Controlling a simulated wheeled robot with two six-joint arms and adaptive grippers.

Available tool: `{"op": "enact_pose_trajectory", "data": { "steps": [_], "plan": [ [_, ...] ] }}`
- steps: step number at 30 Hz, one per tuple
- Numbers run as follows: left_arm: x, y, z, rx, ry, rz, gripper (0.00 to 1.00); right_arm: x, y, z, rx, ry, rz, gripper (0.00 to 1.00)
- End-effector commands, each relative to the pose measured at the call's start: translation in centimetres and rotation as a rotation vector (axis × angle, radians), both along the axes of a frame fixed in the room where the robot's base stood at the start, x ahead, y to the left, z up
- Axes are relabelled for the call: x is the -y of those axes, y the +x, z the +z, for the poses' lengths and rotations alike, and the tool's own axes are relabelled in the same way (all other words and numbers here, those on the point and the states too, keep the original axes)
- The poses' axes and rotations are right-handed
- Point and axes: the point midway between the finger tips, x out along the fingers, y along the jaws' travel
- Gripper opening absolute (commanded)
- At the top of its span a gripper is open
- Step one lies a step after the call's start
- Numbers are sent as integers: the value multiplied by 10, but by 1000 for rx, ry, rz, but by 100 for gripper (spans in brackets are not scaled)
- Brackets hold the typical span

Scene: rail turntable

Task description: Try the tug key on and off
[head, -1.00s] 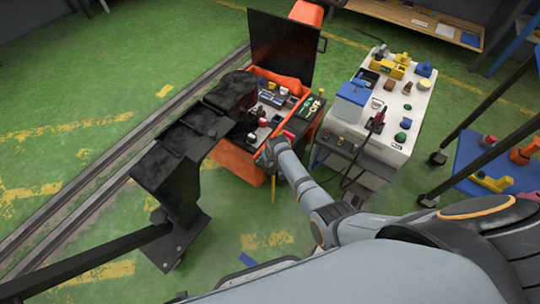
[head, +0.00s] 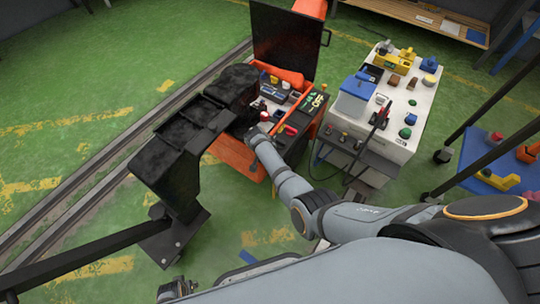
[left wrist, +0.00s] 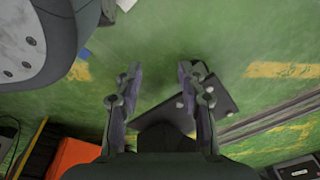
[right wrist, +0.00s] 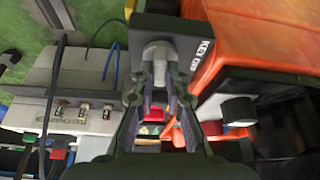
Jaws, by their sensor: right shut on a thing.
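The orange tug (head: 233,155) stands left of centre in the head view, with its dark control panel (head: 305,116) partly covered by my right arm. My right gripper (right wrist: 158,70) is shut on a grey rounded piece (right wrist: 158,52), seemingly the key, in front of a black plate (right wrist: 190,28) lettered "KEY" and more that I cannot fully read. Whether the piece is seated in the plate I cannot tell. My right gripper (head: 252,136) is small and partly hidden in the head view. My left gripper (left wrist: 160,72) is open and empty above the green floor.
A black stepped structure (head: 178,150) stands left of the tug, near my right gripper. A raised black panel (head: 285,40) is behind the tug. Rails run along the left.

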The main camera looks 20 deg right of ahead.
Motion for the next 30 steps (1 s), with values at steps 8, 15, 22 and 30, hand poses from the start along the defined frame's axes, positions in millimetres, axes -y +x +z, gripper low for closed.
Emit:
{"op": "enact_pose_trajectory", "data": {
  "steps": [8,15,22,30],
  "plan": [
    [3,14,7,4,-3,0,40,2,1,0,2,-4,-98,0],
    [4,18,12,1,-5,1,40,2,1,0,0,-4,-124,0],
    [5,18,13,0,-4,1,40,2,1,0,0,-4,-124,0],
    [5,18,13,0,-4,1,40,2,1,0,0,-3,-123,36]
  ]
}}
